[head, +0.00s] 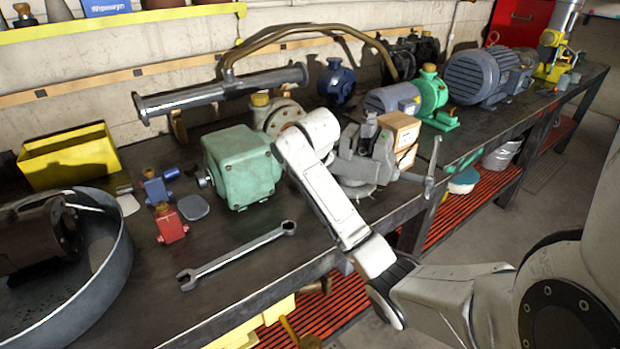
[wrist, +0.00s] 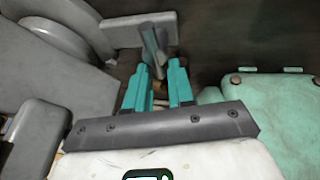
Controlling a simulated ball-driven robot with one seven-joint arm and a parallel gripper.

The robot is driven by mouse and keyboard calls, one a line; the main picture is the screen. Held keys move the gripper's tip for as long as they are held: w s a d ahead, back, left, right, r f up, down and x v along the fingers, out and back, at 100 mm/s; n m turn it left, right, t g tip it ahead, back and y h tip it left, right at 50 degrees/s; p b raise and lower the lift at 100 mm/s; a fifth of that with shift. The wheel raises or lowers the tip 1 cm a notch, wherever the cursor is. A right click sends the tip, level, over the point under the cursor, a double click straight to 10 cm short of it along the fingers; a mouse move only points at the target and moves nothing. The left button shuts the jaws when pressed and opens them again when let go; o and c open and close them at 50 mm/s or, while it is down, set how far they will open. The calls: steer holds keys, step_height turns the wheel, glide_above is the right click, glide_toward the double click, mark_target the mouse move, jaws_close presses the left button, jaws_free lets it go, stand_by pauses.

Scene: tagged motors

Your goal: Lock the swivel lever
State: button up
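The grey bench vise (head: 352,165) stands on the workbench, partly behind my white arm in the head view. Its grey body also fills the left of the wrist view (wrist: 62,75). A grey metal piece that looks like the swivel lever (wrist: 152,42) sticks out from a flat bar at the vise's base, just ahead of my fingertips. My gripper (wrist: 160,72) has two teal fingers set apart, pointing at this piece. Its lower end reaches toward the gap between them; whether a finger touches it I cannot tell. In the head view my arm hides the fingers and the lever.
A green gearbox (head: 242,165) stands close on the other side of my gripper, and also at right in the wrist view (wrist: 270,115). A wrench (head: 235,256) lies in front. Cardboard boxes (head: 399,130) are by the vise.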

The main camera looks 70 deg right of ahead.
steer(key=shift+o, duration=1.3)
steer(key=shift+r, duration=0.1)
steer(key=p+v, duration=0.5)
steer(key=v, duration=0.5)
steer(key=shift+r, duration=0.3)
steer(key=shift+s+a, duration=0.1)
steer(key=shift+a, duration=0.05)
